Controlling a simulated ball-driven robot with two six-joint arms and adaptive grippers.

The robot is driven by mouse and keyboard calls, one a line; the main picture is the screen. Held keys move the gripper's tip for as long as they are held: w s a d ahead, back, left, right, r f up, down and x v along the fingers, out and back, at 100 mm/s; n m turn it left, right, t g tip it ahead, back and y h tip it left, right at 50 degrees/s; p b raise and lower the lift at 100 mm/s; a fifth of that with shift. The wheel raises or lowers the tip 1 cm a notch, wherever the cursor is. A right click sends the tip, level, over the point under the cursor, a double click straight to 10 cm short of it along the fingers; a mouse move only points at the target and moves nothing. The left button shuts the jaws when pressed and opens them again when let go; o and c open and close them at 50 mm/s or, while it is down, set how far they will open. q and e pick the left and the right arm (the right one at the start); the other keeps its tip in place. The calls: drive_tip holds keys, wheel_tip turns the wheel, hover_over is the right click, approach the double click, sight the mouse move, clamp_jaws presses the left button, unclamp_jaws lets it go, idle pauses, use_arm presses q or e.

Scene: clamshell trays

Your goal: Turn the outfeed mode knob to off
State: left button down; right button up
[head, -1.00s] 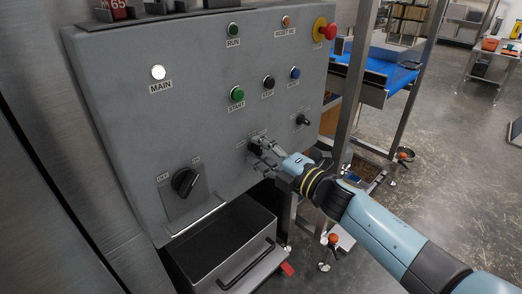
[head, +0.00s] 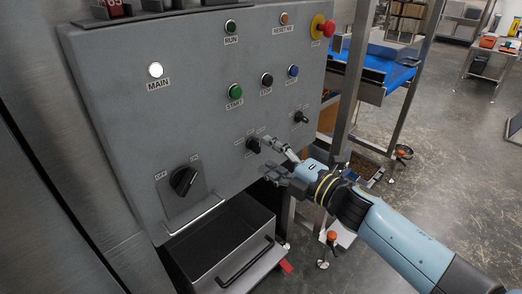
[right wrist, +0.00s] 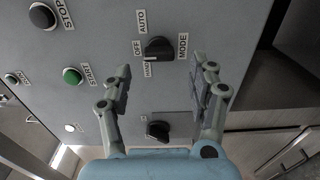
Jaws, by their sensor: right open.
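A black mode knob (head: 254,145) sits low on the grey control panel, with small labels around it. In the right wrist view the knob (right wrist: 159,48) has labels reading HAND, OFF, AUTO and MODE. A pale mark on it seems to be on the HAND side. My right gripper (head: 271,159) is open and empty, just right of and below the knob, apart from it. In the right wrist view its two fingers (right wrist: 160,78) are spread on either side below the knob. My left gripper is not in view.
A second small knob (head: 301,117) is up to the right, and a large OFF/ON knob (head: 184,181) is lower left. Push buttons, including START (head: 235,91), are above. An open drawer (head: 230,241) juts out below. Open floor lies to the right.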

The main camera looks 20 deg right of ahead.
drive_tip(key=v, duration=0.8)
drive_tip(key=shift+s, duration=0.2)
drive_tip(key=shift+d, duration=0.1)
drive_tip(key=s+d+f+m+g+h+b, duration=0.25)
drive_tip(key=s+f+m, duration=0.2)
drive_tip(key=f, duration=0.85)
drive_tip(key=s+d+f+m+g+h+b, duration=0.15)
drive_tip(key=s+f+m+b, duration=0.35)
drive_tip(key=f, duration=0.7)
drive_tip(key=s+d+f+m+g+h+b, duration=0.15)
drive_tip(key=s+f, duration=0.45)
drive_tip(key=f, duration=0.7)
drive_tip(key=s+f+m+g+h+b, duration=0.1)
drive_tip(key=s+f+m+g, duration=0.4)
drive_tip(key=s, duration=0.9)
drive_tip(key=s+f+m+g+h+b, duration=0.1)
drive_tip(key=s+f+m+g, duration=0.4)
drive_tip(key=s+f, duration=0.5)
drive_tip(key=s+m, duration=0.1)
drive_tip(key=s, duration=0.3)
drive_tip(key=shift+b, duration=0.35)
drive_tip(key=shift+w, duration=0.1)
